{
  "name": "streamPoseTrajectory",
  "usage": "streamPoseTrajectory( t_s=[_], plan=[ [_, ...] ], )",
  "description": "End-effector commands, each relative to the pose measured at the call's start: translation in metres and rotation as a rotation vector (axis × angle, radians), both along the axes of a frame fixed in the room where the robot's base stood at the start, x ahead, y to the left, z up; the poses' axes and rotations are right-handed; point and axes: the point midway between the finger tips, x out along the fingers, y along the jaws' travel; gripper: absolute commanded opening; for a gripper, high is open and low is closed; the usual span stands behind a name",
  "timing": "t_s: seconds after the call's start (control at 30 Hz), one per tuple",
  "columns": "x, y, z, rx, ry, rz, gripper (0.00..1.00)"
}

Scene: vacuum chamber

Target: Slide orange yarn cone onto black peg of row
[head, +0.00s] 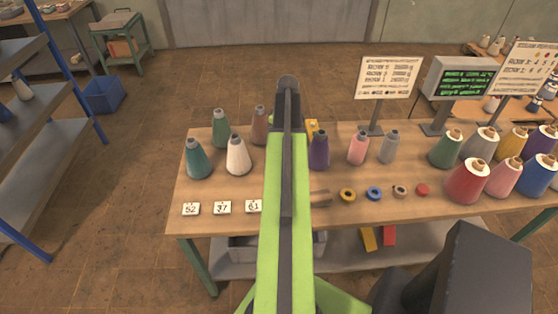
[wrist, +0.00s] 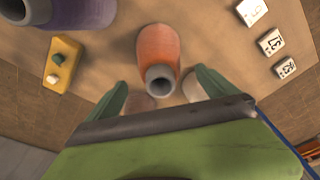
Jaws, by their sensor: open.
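The orange yarn cone (wrist: 158,48) stands on the wooden table in the wrist view, its grey tube top facing the camera. In the head view my arm hides the place where it stands. My gripper (wrist: 162,77) shows in the wrist view with two dark green fingers spread apart, one on each side of the cone's tube end. The fingers look open and I cannot tell whether they touch the cone. I can make out no black peg or peg row in either view.
A purple cone (head: 319,149) and a yellow button box (wrist: 62,65) are close by. A white cone (head: 238,156), teal cone (head: 199,160) and number cards (head: 222,207) are at left. Coloured rings (head: 374,194) and a crowd of spools (head: 468,182) are at right.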

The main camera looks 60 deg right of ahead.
Motion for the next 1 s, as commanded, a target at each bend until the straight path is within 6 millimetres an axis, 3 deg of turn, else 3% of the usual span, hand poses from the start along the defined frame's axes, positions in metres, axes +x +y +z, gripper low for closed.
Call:
streamPoseTrajectory(
  t_s=[0.3, 0.57, 1.0],
  plan=[
    [0.005, 0.001, -0.052, 0.0, 0.0, 0.0, 0.97],
    [0.005, 0.001, -0.048, 0.0, 0.0, -0.001, 0.96],
    [0.005, 0.001, -0.048, 0.0, 0.0, -0.001, 0.39]
  ],
)
